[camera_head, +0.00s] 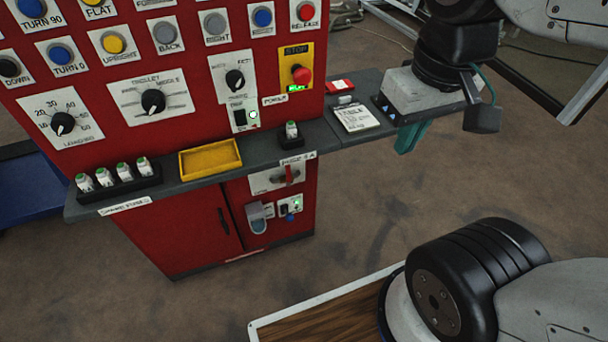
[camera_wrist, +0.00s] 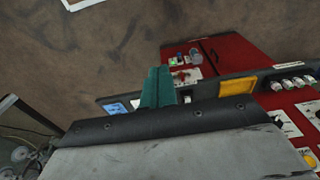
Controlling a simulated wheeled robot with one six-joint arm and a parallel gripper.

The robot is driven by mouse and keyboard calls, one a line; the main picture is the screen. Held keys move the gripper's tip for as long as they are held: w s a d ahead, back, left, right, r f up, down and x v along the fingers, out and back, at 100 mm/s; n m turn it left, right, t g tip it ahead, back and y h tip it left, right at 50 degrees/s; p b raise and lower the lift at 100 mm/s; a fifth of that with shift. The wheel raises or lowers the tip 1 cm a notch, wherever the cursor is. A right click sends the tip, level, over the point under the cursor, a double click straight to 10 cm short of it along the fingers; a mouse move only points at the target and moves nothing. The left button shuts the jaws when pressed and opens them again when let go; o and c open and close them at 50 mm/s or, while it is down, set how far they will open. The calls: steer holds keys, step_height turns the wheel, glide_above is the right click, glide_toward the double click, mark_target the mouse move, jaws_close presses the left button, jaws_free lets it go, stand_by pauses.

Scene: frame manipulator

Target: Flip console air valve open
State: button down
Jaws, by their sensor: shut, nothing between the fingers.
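The red console (camera_head: 230,215) stands at the left in the head view. The valve plate also shows small in the wrist view (camera_wrist: 181,76), beyond the fingers. My gripper (camera_head: 408,138) has teal fingers, which point down beside the right end of the shelf, to the right of the valve and well apart from it. The fingers (camera_wrist: 157,84) are together and empty.
The grey shelf (camera_head: 222,176) juts out above the valve, with a yellow tray (camera_head: 210,158), a white notepad (camera_head: 356,117) and several green-topped pieces on it. The floor in front is clear.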

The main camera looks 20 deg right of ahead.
steer(key=w+d+f+m+g+h, duration=0.1)
steer(key=w+d+f, duration=0.6)
steer(key=w+f, duration=0.2)
steer(key=w+d+f+m+g+h, duration=0.1)
steer(key=w+d+f+m, duration=0.1)
steer(key=w+d+f, duration=0.65)
steer(key=w+f, duration=0.1)
steer(key=f, duration=0.5)
steer(key=w+d+f, duration=0.1)
steer(key=d+f, duration=0.1)
steer(key=f, duration=0.4)
steer(key=w+f+m+t+y, duration=0.1)
steer(key=w+f+t, duration=0.25)
steer(key=f, duration=0.35)
steer(key=w+f+m+t+y, duration=0.1)
steer(key=w+f+t+y, duration=0.1)
steer(key=w+f, duration=0.4)
steer(key=a+f+m+t+y, duration=0.4)
steer(key=a+m+t+y, duration=0.2)
steer(key=a+t+y, duration=0.3)
steer(key=shift+s+a+f+t, duration=0.2)
steer(key=shift+s+a+t, duration=0.15)
steer(key=shift+a+t, duration=0.3)
